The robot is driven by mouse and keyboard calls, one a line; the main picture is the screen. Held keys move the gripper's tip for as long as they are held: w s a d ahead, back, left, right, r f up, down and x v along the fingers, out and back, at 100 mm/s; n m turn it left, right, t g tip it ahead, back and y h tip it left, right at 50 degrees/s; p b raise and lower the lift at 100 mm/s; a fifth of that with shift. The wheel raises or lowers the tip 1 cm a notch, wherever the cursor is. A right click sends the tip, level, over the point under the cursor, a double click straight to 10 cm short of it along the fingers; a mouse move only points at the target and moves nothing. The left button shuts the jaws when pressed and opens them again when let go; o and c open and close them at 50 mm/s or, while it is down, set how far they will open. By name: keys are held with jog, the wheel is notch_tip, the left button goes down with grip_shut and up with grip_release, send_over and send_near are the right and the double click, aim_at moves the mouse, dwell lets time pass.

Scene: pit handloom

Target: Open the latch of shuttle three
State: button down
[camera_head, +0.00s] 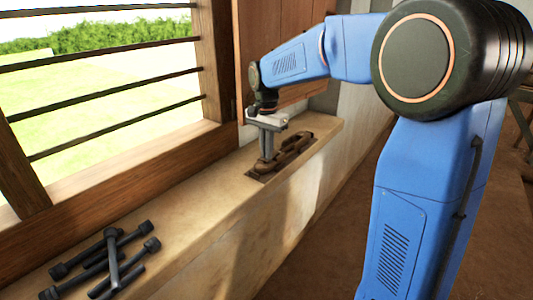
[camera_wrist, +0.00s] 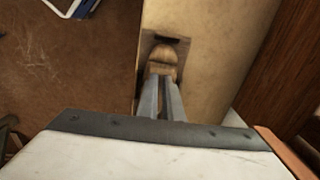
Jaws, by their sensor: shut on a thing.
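Brown wooden pieces (camera_head: 297,148), which look like shuttles, lie side by side on a dark plate on the sill. I cannot tell which one is shuttle three, and no latch can be made out. My gripper (camera_head: 266,166) points straight down at the near left end of these pieces. In the wrist view, the fingers of my gripper (camera_wrist: 161,80) are close together with their tips against a rounded brown wooden piece (camera_wrist: 163,62). They are shut on it, and they hide the contact and part of the piece.
The plate rests on a long plaster sill (camera_head: 205,205) under a barred window (camera_head: 110,90). Several dark bobbin-like rods (camera_head: 112,258) lie crossed at the near left of the sill. A wooden shutter (camera_head: 280,45) stands behind my gripper. The sill between rods and plate is clear.

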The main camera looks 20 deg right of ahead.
jog(key=n, duration=1)
jog(key=shift+n, duration=0.4)
jog(key=n, duration=0.6)
jog(key=shift+n, duration=0.3)
jog(key=c, duration=1.9)
grip_release()
